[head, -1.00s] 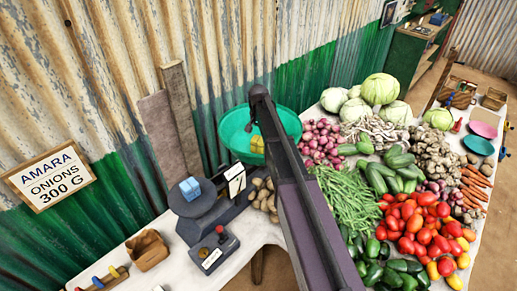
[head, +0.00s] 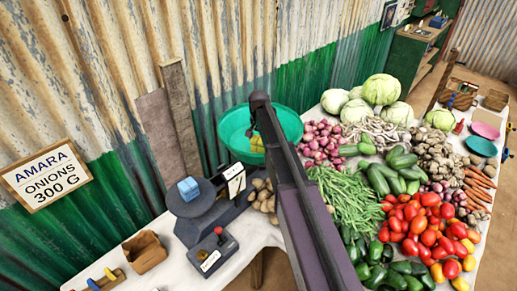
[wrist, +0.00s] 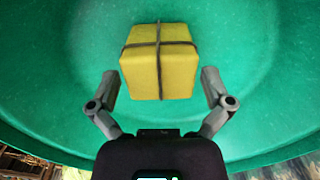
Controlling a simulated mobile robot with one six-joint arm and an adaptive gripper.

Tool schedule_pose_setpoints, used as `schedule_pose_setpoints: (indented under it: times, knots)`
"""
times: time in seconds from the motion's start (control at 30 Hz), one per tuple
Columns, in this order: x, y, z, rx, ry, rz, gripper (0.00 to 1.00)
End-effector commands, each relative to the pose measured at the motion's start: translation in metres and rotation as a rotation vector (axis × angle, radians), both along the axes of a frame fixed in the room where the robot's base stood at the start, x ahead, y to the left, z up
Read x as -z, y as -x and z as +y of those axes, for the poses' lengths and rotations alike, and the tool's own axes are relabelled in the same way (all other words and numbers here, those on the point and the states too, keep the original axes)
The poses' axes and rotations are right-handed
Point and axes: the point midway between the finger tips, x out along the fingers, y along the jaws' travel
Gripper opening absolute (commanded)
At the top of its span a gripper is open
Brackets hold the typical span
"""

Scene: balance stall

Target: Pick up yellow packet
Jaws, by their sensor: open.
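The yellow packet (wrist: 159,72) is a small block tied with dark string crossing over it. It lies inside the green bowl (wrist: 60,75). In the head view the packet (head: 257,143) shows only in part behind my arm, and the bowl (head: 235,127) stands beside the scale. My gripper (wrist: 159,85) is open, with one finger on either side of the packet's near part. The fingers look apart from the packet, with gaps on both sides. In the head view my arm hides most of the gripper.
A scale (head: 203,222) with a blue block (head: 188,188) on its plate stands left of the bowl. Onions (head: 322,140), green beans (head: 345,200) and tomatoes (head: 425,225) crowd the table to the right. A corrugated wall (head: 215,60) rises close behind the bowl.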

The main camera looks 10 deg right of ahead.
Motion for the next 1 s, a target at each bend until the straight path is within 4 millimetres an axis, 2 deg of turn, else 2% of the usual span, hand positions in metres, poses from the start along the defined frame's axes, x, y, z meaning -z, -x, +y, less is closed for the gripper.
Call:
schedule_pose_setpoints:
  times: [0.03, 0.3, 1.0]
  knots:
    - [0.008, 0.000, 0.000, 0.000, 0.000, 0.000, 1.00]
    - [0.023, 0.000, 0.000, 0.000, 0.000, 0.000, 1.00]
    - [0.024, 0.000, 0.001, -0.001, 0.000, 0.000, 1.00]
